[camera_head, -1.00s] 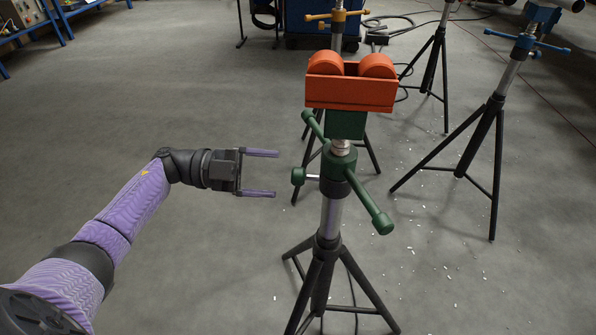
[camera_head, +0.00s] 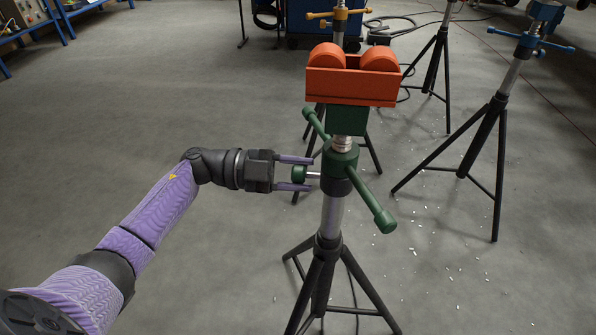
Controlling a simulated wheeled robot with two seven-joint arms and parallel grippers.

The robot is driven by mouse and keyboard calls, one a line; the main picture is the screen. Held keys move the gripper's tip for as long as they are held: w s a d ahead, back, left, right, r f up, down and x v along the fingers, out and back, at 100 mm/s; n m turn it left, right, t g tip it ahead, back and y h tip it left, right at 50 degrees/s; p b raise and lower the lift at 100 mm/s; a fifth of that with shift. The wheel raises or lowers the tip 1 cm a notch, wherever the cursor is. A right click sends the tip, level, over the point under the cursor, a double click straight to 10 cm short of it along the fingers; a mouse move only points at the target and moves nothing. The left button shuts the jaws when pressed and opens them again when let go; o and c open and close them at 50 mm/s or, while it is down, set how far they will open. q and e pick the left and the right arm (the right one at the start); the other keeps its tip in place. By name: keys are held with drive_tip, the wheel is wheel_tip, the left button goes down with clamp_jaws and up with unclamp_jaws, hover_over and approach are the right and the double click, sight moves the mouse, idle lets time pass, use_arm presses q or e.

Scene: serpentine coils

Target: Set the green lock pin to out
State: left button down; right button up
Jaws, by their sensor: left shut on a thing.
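The green lock pin (camera_head: 299,174) sticks out to the left from the green collar (camera_head: 341,160) of the nearest stand, with a bare metal shank between its knob and the collar. My left gripper (camera_head: 310,173) comes in from the left, with one purple finger above the knob and one below it. My right gripper is not in view.
The nearest stand carries an orange roller head (camera_head: 351,86) and a long green handle (camera_head: 371,199) through its collar. Other tripod stands (camera_head: 482,145) stand behind and to the right. The floor on the left is clear.

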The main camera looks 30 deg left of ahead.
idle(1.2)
use_arm(q)
drive_tip(key=v, duration=0.2)
drive_tip(key=shift+s+a, duration=0.1)
drive_tip(key=shift+a, duration=0.25)
drive_tip(key=c, duration=0.7)
unclamp_jaws()
drive_tip(key=shift+c, duration=0.2)
drive_tip(key=o, duration=0.5)
drive_tip(key=shift+a, duration=0.1)
drive_tip(key=shift+c, duration=0.2)
drive_tip(key=v, duration=1)
drive_tip(key=shift+p, duration=0.45)
drive_tip(key=shift+s, duration=0.1)
